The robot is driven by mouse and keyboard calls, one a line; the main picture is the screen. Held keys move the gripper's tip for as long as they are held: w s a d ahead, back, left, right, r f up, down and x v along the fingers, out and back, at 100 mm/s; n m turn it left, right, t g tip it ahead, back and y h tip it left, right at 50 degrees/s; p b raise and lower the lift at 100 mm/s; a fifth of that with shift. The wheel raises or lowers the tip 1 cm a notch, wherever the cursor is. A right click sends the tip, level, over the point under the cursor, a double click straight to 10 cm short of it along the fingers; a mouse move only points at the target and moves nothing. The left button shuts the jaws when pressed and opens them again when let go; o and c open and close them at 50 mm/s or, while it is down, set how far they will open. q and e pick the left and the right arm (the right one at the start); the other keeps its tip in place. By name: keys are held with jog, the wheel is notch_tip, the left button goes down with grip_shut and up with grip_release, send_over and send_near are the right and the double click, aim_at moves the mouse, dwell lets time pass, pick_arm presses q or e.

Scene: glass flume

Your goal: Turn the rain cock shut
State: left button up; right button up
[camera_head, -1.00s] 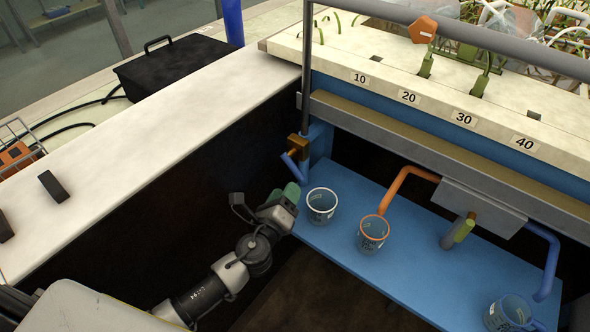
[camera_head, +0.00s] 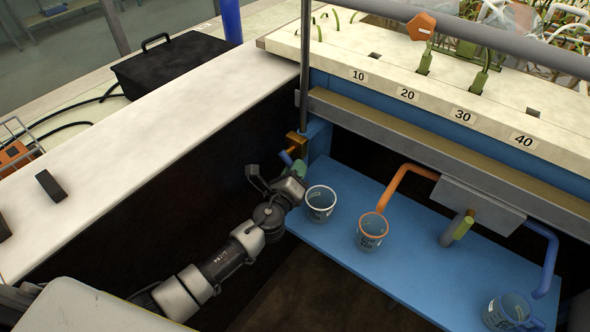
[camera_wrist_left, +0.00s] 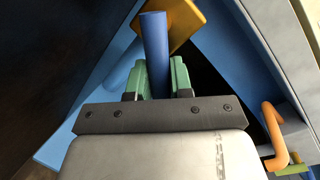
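The rain cock (camera_head: 296,144) is a brass-coloured block with a blue lever (camera_head: 286,158), at the left end of the blue frame, low beside the dark wall. In the left wrist view its brass body (camera_wrist_left: 186,22) is at the top, and its blue lever (camera_wrist_left: 154,45) runs down between my green fingertips. My left gripper (camera_head: 299,168) is at the lever in the head view. In the wrist view the left gripper (camera_wrist_left: 159,80) has one finger on each side of the lever, very close to it. Whether they press on it does not show. My right gripper is not in view.
A white-rimmed cup (camera_head: 320,204) stands on the blue shelf (camera_head: 345,176) just right of my gripper. An orange-rimmed cup (camera_head: 371,232) stands under an orange pipe (camera_head: 392,188). A green-tipped cock (camera_head: 463,228) is farther right. The pale wall top (camera_head: 140,150) lies left.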

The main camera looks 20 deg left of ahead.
pick_arm(q)
grip_shut()
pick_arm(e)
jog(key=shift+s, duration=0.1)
pick_arm(q)
jog(key=shift+a+f+m+b, duration=0.25)
jog(key=shift+f+m+b, duration=0.35)
jog(key=shift+b, duration=0.5)
jog(key=shift+w+a+m+t+b, duration=0.2)
jog(key=shift+m+t+b, duration=0.3)
jog(key=shift+m+b, duration=0.45)
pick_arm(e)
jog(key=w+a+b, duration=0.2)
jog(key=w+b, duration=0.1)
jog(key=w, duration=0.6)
pick_arm(q)
jog(key=shift+w+a+f+m+t+h+b, duration=0.15)
jog(key=shift+a+m+h+b, duration=0.25)
jog(key=shift+m, duration=0.85)
jog(key=shift+w+a+m+t+h+b, duration=0.1)
jog(key=shift+a+m+t+h+b, duration=0.25)
jog(key=shift+m, duration=0.9)
jog(key=shift+w+a+f+m+t+h+b, duration=0.1)
jog(key=shift+a+m+h+b, duration=0.4)
jog(key=shift+m, duration=0.75)
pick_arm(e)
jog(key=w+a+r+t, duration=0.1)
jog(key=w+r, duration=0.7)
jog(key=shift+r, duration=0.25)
